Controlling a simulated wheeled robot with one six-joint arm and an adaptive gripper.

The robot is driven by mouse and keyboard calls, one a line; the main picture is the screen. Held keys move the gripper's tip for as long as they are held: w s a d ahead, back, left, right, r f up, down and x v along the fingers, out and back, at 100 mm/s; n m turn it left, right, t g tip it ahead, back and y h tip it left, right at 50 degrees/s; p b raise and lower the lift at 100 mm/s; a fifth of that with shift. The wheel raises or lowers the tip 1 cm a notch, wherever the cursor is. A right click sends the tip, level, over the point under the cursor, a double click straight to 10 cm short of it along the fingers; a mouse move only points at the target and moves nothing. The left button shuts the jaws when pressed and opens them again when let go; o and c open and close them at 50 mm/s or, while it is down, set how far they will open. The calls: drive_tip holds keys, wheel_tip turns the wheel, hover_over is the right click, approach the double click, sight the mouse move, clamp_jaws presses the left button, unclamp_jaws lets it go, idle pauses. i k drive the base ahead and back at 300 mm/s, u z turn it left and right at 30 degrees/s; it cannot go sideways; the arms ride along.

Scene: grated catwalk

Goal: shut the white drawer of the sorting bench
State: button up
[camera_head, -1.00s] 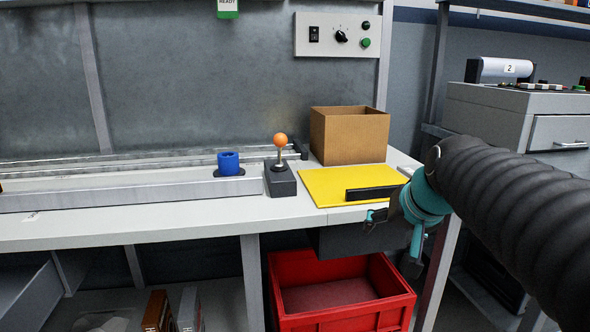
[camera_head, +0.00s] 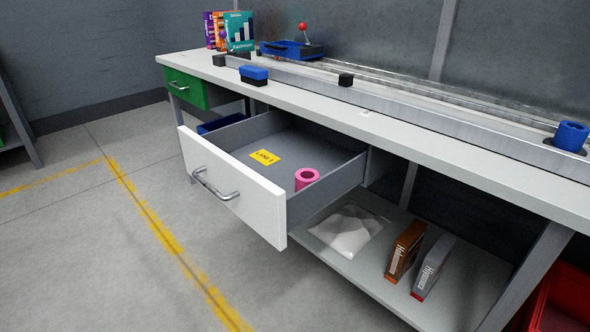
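The white drawer (camera_head: 228,187) of the sorting bench (camera_head: 390,128) is pulled well out toward the lower left. Its white front carries a grey bar handle (camera_head: 215,186). Inside lie a yellow label card (camera_head: 265,157) and a pink ring-shaped piece (camera_head: 306,178). My gripper is not in view now, so its state and its distance from the drawer do not show.
A green drawer (camera_head: 186,88) at the bench's far left looks shut. A lower shelf holds a clear bag (camera_head: 343,230) and two boxes (camera_head: 405,250). A red bin (camera_head: 565,300) is at lower right. Floor left of the drawer is clear.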

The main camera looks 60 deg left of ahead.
sight(264, 198)
drive_tip(key=u, duration=3.25)
drive_tip(key=k, duration=0.55)
drive_tip(key=z, duration=0.55)
drive_tip(key=i, duration=0.45)
drive_tip(key=u, duration=0.05)
